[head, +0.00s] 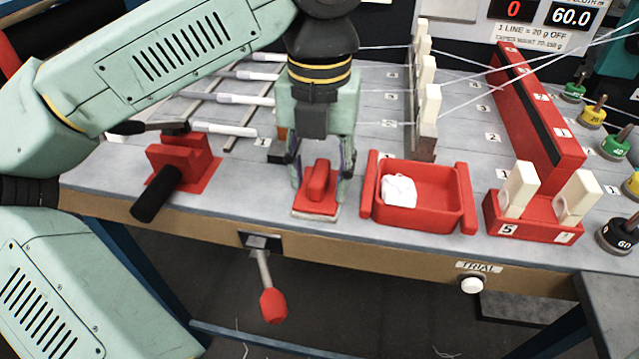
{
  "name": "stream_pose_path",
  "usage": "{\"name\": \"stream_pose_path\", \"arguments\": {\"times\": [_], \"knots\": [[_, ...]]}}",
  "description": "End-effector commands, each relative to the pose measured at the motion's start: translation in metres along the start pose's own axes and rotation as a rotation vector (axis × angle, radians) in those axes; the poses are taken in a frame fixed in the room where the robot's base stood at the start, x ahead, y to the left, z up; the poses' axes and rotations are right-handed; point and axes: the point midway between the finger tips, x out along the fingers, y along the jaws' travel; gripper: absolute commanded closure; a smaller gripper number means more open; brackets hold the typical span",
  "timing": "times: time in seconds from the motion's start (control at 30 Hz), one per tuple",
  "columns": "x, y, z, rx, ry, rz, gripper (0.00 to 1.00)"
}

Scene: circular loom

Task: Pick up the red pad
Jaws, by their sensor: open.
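The red pad (317,203) lies on the grey table near its front edge. It has a flat red base with a raised, rounded red grip on top and a pale layer under it. My gripper (321,177) is pointed down over the pad, with one finger on each side of the raised grip. The fingers are open, and I see gaps between them and the grip. Whether either finger touches the pad's base cannot be told.
A red tray (440,196) holding a white crumpled thing (398,190) stands close to the right of the pad. A red clamp with a black handle (178,165) is at left. A red block (535,222) with two cream pegs stands further right. A red-knobbed lever (271,300) hangs below the front edge.

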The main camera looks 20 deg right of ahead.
Motion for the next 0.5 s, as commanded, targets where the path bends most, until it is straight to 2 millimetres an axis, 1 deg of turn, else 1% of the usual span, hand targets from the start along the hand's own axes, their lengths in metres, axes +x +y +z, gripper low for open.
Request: {"name": "stream_pose_path", "arguments": {"times": [0.1, 0.5], "knots": [[-0.0002, 0.0, 0.0001, 0.0, 0.0, 0.0, 0.58], [-0.0006, 0.0, 0.0001, 0.0, 0.0, 0.0, 0.85]]}}
